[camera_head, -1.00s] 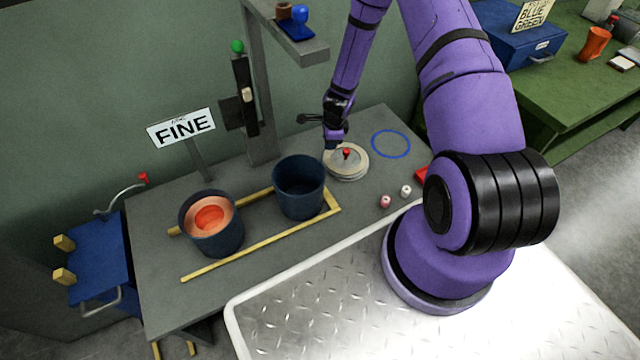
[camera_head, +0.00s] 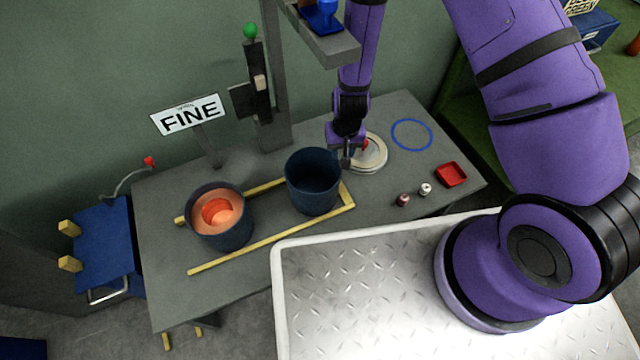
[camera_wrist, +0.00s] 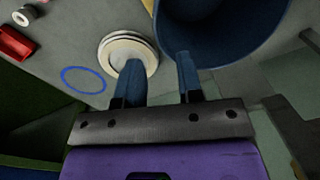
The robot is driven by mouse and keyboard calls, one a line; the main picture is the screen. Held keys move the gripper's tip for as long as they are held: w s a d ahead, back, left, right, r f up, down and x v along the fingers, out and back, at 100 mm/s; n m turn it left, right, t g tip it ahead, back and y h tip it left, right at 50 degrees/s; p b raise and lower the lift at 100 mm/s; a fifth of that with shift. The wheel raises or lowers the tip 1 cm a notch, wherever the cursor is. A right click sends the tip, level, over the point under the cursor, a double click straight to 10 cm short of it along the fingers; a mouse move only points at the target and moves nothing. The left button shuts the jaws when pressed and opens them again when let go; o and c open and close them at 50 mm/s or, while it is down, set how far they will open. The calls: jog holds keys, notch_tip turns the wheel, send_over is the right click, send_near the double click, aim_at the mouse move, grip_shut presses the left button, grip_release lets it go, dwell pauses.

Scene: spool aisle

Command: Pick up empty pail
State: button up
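The empty pail (camera_head: 313,182) is dark blue and stands upright on the grey table (camera_head: 285,290), inside a yellow-edged frame. Its inside looks bare. It also shows at the top of the wrist view (camera_wrist: 225,50). A second blue pail (camera_head: 228,238) to its left holds something orange-red. My gripper (camera_head: 346,160) points down at the right rim of the empty pail. In the wrist view the two fingers (camera_wrist: 158,64) are apart. The right finger overlaps the pail's rim and the left finger is outside it. I cannot tell whether either touches the wall.
A round pale lid (camera_head: 372,155) with a red knob lies just right of the pail. A blue ring mark (camera_head: 411,135), a red tray (camera_head: 451,174) and two small spools (camera_head: 404,200) are further right. A grey post with an overhead arm (camera_head: 335,48) stands behind. A FINE sign (camera_head: 190,115) is at the left.

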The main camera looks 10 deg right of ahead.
aim_at(339, 170)
jog(key=shift+a+f, duration=0.2)
jog(key=shift+f, duration=4.85)
jog(key=shift+c, duration=0.2)
grip_shut()
